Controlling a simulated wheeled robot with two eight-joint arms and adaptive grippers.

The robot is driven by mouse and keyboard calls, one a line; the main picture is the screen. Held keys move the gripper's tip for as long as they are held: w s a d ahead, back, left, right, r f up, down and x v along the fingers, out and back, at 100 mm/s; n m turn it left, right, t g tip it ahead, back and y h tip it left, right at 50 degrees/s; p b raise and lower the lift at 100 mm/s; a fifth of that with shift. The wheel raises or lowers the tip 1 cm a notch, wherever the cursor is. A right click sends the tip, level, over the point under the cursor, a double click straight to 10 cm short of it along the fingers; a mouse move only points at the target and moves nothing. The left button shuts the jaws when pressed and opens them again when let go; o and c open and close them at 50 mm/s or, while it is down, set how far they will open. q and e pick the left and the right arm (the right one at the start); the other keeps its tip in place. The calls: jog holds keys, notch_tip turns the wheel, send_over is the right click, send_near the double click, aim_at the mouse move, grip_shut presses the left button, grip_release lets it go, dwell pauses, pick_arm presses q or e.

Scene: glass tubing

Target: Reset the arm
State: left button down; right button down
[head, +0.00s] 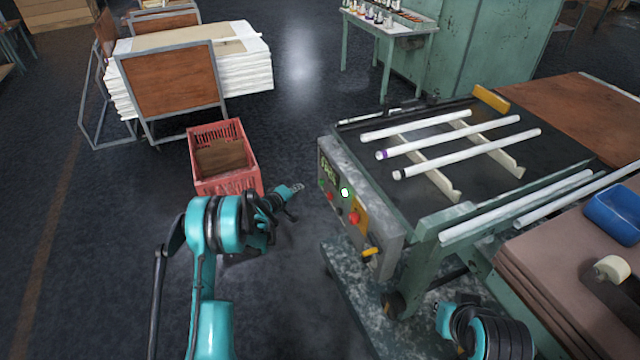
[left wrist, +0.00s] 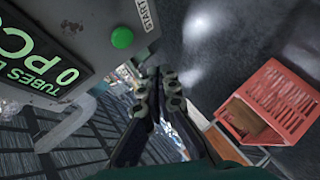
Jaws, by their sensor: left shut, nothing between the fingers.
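My left arm comes up from the bottom of the head view. Its gripper (head: 292,190) is in the air to the left of the machine's control panel (head: 345,205). In the left wrist view the left gripper (left wrist: 160,78) is shut with nothing between the fingers. The green button (left wrist: 122,37) with a START label is just above and left of the fingertips there, and a display reading TUBES and 0 PC (left wrist: 45,65) is at the left. My right arm shows in part at the bottom right of the head view; its gripper is not seen.
The machine holds three white tubes (head: 455,137) on rails. More tubes (head: 540,205) lie along its front right side. A red crate (head: 250,182) stands on the floor behind my left gripper. A blue bin (head: 612,215) and tape roll (head: 612,269) are at the right. Floor at left is clear.

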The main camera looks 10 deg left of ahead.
dwell(0.4)
pick_arm(q)
jog(key=s+d+r+m+g, duration=0.1)
jog(key=s+d+r+m, duration=0.25)
jog(key=s+r, duration=0.55)
jog(key=s+d+r+m+g, duration=0.2)
jog(key=s+d+r, duration=0.2)
jog(key=s+r, duration=0.5)
jog(key=s+r+m+g+y, duration=0.1)
jog(key=s+m, duration=0.4)
jog(key=s, duration=2.3)
jog(key=g+y, duration=0.1)
jog(key=y, duration=0.1)
jog(key=shift+s+r+m+y, duration=0.15)
jog(key=shift+r+m+y, duration=0.15)
jog(key=shift+r+m, duration=0.1)
